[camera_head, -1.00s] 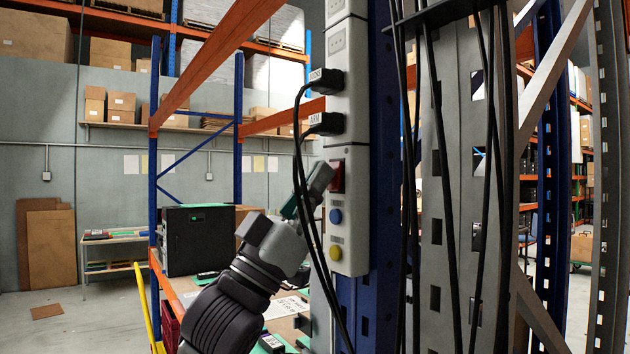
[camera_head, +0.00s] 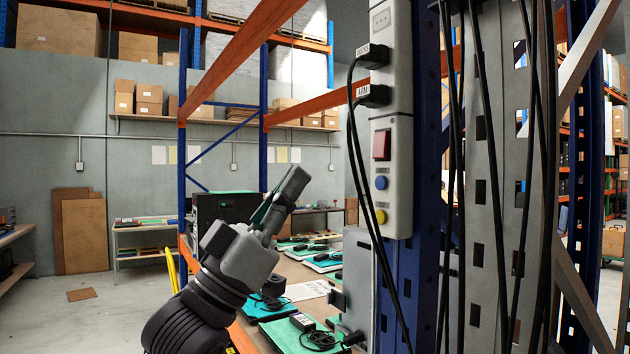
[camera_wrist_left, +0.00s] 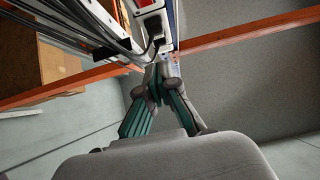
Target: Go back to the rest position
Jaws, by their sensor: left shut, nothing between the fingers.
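My left gripper (camera_head: 284,196) is shut and empty. In the head view it points up and to the right, in front of the bench, to the left of the power strip (camera_head: 391,130) and apart from it. In the left wrist view its closed fingertips (camera_wrist_left: 160,72) show at the middle, with the power strip beyond them. The strip carries a red switch (camera_head: 381,144), a blue button (camera_head: 381,182) and a yellow button (camera_head: 380,216). Two black plugs sit in it, an upper one (camera_head: 373,56) and a lower one (camera_head: 374,96). My right gripper is not in view.
Black cables hang down the grey and blue upright (camera_head: 490,180) at the right. A bench (camera_head: 300,272) with several chargers and green-blue laptops lies behind my left arm. An orange beam (camera_head: 245,50) crosses above. Open floor (camera_head: 110,315) lies at the left.

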